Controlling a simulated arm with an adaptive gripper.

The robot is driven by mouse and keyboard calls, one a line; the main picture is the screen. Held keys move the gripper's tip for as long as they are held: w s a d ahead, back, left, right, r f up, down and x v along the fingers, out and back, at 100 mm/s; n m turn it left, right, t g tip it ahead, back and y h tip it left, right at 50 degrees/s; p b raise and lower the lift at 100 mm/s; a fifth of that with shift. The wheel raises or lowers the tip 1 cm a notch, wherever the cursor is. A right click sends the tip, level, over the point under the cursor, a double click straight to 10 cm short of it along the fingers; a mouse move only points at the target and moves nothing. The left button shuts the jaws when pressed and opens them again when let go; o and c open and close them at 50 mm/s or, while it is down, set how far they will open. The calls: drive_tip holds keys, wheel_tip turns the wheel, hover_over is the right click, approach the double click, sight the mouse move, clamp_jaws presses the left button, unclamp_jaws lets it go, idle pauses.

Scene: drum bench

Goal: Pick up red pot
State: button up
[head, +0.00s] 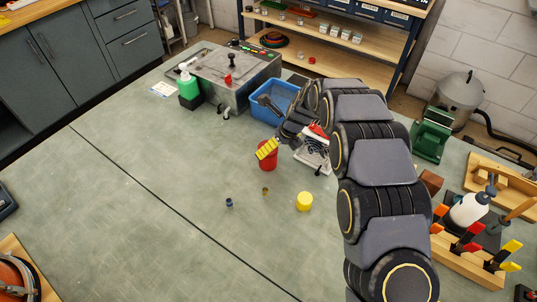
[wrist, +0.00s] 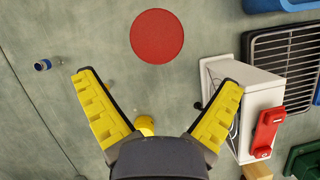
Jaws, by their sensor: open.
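The red pot (head: 268,162) stands upright on the bench in the head view, partly hidden behind my yellow fingers. In the wrist view the red pot (wrist: 157,36) shows from above as a round, plain red top near the upper middle. My gripper (head: 266,149) overlaps the pot's upper part in the head view. In the wrist view my gripper (wrist: 158,80) is open, its two yellow fingers spread wide with nothing held. The pot lies beyond the fingertips, not between them. The height gap between fingers and pot is hard to tell.
A white box with a red part (wrist: 255,110) is close by the right finger. A yellow cylinder (head: 304,201) and small blue (head: 229,203) and brown (head: 265,190) pieces stand nearer the front. A blue bin (head: 265,108) is behind.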

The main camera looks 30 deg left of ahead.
drive_tip(key=x, duration=0.7)
drive_tip(key=shift+s+a+f, duration=0.1)
drive_tip(key=shift+a, duration=0.35)
drive_tip(key=c, duration=1.2)
